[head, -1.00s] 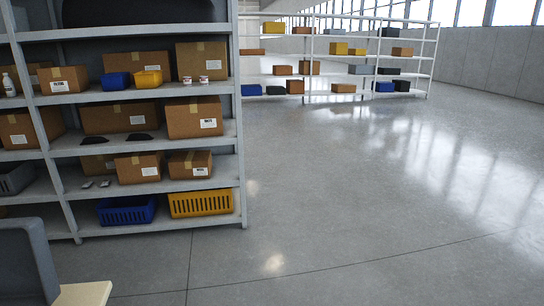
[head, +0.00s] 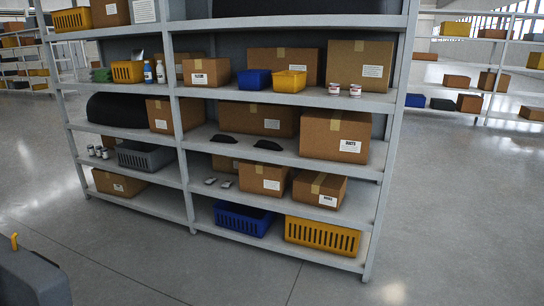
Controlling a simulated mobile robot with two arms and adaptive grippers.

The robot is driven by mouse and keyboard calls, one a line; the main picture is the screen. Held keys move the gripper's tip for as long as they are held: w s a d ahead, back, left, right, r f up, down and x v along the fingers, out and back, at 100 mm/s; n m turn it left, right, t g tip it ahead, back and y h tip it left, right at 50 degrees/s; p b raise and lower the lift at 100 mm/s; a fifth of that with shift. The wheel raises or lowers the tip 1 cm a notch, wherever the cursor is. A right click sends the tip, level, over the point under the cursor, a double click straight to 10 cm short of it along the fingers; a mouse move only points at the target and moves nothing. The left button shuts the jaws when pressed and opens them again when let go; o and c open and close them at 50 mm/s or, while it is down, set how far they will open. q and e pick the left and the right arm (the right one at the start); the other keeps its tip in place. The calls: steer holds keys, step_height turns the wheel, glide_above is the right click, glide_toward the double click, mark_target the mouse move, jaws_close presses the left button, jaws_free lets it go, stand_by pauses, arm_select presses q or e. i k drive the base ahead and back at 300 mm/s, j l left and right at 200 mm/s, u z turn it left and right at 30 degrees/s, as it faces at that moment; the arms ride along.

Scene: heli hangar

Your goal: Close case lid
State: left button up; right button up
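A dark grey, case-like object (head: 32,278) is cut off by the lower left corner of the head view. A small yellow part (head: 14,241) stands up at its upper left edge. Only this corner shows, so I cannot tell whether it is the case's lid or body, or how far the lid is open. Neither of my grippers is in view.
A grey metal shelf rack (head: 285,155) stands ahead with cardboard boxes, a yellow crate (head: 322,236) and a blue crate (head: 243,219). More racks stand far left and far right. The grey floor (head: 440,230) is clear at right.

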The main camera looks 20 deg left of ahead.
mark_target(28, 278)
steer(key=i+u, duration=0.3)
steer(key=u, duration=0.2)
steer(key=i+l+u, duration=0.1)
steer(key=i+u, duration=0.15)
steer(key=u, duration=0.25)
steer(key=i+l+u, duration=0.25)
steer(key=u, duration=0.25)
steer(key=i+l+u, duration=0.2)
steer(key=u, duration=0.3)
steer(key=i+l+u, duration=0.15)
steer(key=u, duration=0.3)
steer(key=i+l+u, duration=0.25)
steer(key=u, duration=0.2)
steer(key=i+l+u, duration=0.1)
steer(key=l+u, duration=0.35)
steer(key=i+l+u, duration=0.1)
steer(key=u, duration=0.4)
steer(key=k+l, duration=0.1)
steer(key=k, duration=0.3)
